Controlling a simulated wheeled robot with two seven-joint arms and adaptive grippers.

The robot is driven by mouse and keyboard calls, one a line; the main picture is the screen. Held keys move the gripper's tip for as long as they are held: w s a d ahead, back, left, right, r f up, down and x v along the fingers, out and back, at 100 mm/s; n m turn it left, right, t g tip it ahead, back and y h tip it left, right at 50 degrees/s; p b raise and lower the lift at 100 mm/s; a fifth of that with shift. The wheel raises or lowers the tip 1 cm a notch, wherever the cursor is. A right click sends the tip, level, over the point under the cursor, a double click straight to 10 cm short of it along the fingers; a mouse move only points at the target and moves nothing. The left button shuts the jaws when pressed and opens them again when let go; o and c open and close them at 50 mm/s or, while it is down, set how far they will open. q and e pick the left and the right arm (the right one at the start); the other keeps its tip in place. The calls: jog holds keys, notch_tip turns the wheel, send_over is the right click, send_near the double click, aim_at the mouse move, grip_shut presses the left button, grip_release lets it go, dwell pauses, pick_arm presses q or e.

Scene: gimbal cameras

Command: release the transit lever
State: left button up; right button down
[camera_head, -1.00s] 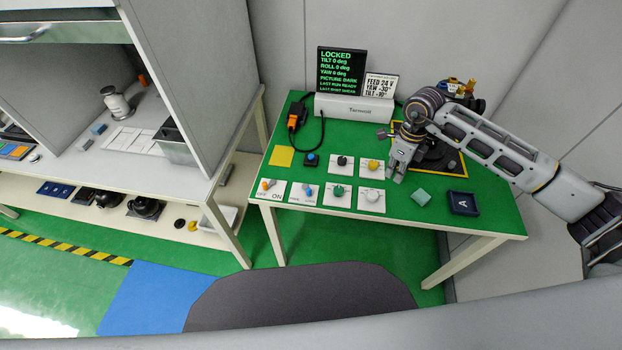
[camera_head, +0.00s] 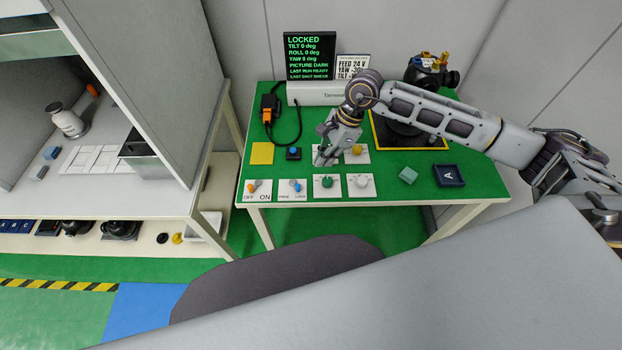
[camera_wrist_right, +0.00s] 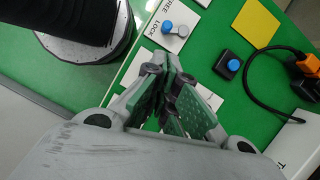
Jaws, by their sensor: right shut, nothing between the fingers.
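The transit lever (camera_head: 297,186) has a blue knob on a white plate marked FREE and LOCK, at the front of the green table. It also shows at the top of the right wrist view, with its blue knob (camera_wrist_right: 167,27) clear of my fingers. I cannot tell which label the lever leans to. The display (camera_head: 309,56) reads LOCKED, with tilt, roll and yaw at 0 deg. My right gripper (camera_head: 325,159) is shut and empty, above the table behind and right of the lever. Its shut fingers (camera_wrist_right: 165,88) hide part of the plates below. My left gripper is out of view.
Right of the lever are green (camera_head: 327,181) and white (camera_head: 361,181) knobs; left is the OFF/ON switch (camera_head: 256,186). A blue button (camera_head: 293,152) and yellow pad (camera_head: 262,153) lie behind. A cabled orange-black device (camera_head: 269,108) and the gimbal camera (camera_head: 430,72) stand farther back.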

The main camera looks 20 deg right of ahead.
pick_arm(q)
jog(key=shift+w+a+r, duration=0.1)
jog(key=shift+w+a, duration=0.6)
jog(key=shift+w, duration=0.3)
pick_arm(e)
jog(key=shift+w+a+f+n, duration=0.1)
jog(key=shift+f+n, duration=0.05)
jog(key=shift+n, duration=0.15)
